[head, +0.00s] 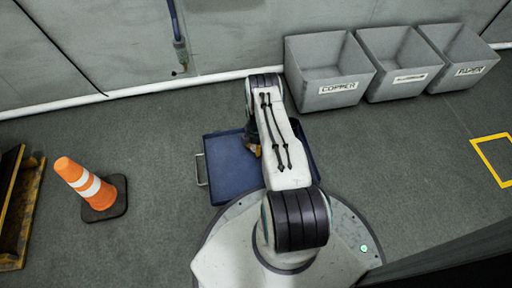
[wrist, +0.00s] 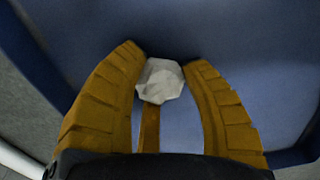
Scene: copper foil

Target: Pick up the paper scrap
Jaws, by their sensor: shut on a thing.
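The paper scrap (wrist: 160,82) is a crumpled white lump, seen in the wrist view between the tips of my two yellow fingers. My gripper (wrist: 165,75) is shut on it, with a finger against each side. Behind it lies the blue tray (wrist: 285,60). I cannot tell whether the scrap still touches the tray. In the head view, my gripper (head: 254,149) shows only as a bit of yellow beside my arm, over the blue tray (head: 228,178). My arm hides the scrap there.
Three grey bins stand along the back wall: the copper bin (head: 338,92), a middle bin (head: 402,82) and the paper bin (head: 470,74). An orange cone (head: 85,183) and a yellow-edged item (head: 22,205) are at left. A yellow floor marking (head: 484,150) is at right.

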